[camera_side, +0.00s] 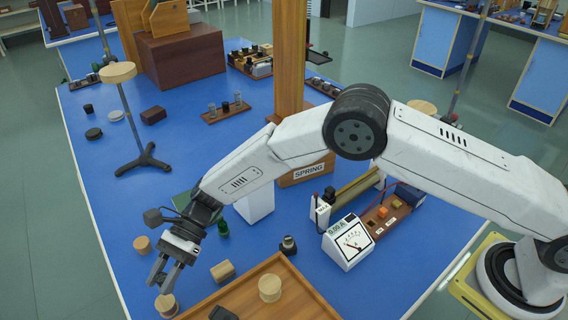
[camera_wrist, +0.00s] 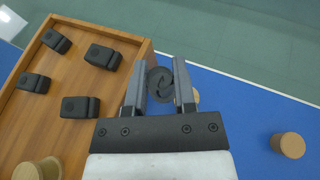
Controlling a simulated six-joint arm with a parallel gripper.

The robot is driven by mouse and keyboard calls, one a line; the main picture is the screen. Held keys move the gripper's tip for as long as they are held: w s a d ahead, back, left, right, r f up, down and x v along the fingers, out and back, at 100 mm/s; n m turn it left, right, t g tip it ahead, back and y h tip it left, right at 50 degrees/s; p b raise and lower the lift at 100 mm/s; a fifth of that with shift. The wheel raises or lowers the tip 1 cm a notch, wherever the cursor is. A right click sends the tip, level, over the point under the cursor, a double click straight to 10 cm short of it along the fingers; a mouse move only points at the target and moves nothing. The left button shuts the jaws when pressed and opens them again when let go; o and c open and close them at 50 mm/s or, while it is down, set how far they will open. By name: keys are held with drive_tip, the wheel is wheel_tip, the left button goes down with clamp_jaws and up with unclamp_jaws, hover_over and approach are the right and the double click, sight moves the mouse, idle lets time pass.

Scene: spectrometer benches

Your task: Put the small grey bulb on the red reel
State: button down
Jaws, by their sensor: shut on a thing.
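My gripper (camera_side: 163,284) points down near the front left of the blue bench, by the wooden tray. In the wrist view, my gripper (camera_wrist: 160,88) is shut on a small dark grey round thing (camera_wrist: 160,84) with a curved mark on its face. I take it as the grey bulb; its full shape is hidden between the fingers. In the side view a tan cylinder (camera_side: 166,306) stands just below the fingertips. In the wrist view a tan thing shows partly behind the right finger. I cannot make out a red reel in either view.
The wooden tray (camera_wrist: 115,40) holds several dark blocks and tan cylinders. Other tan cylinders (camera_side: 222,271) stand on the bench nearby. A white meter (camera_side: 348,242) and a wooden post signed SPRING stand further right. The bench edge lies close to the left.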

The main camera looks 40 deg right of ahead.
drive_tip(key=shift+w+a+f, duration=0.45)
drive_tip(key=shift+w+f, duration=0.05)
drive_tip(key=shift+f, duration=0.3)
drive_tip(key=shift+w+a+f, duration=0.4)
drive_tip(key=shift+w+f, duration=0.1)
drive_tip(key=shift+f, duration=0.25)
drive_tip(key=shift+f, duration=0.1)
drive_tip(key=shift+w+a+f, duration=0.15)
drive_tip(key=shift+w+f, duration=0.05)
drive_tip(key=shift+f, duration=1.6)
drive_tip(key=shift+f, duration=0.1)
drive_tip(key=shift+c, duration=2.2)
unclamp_jaws()
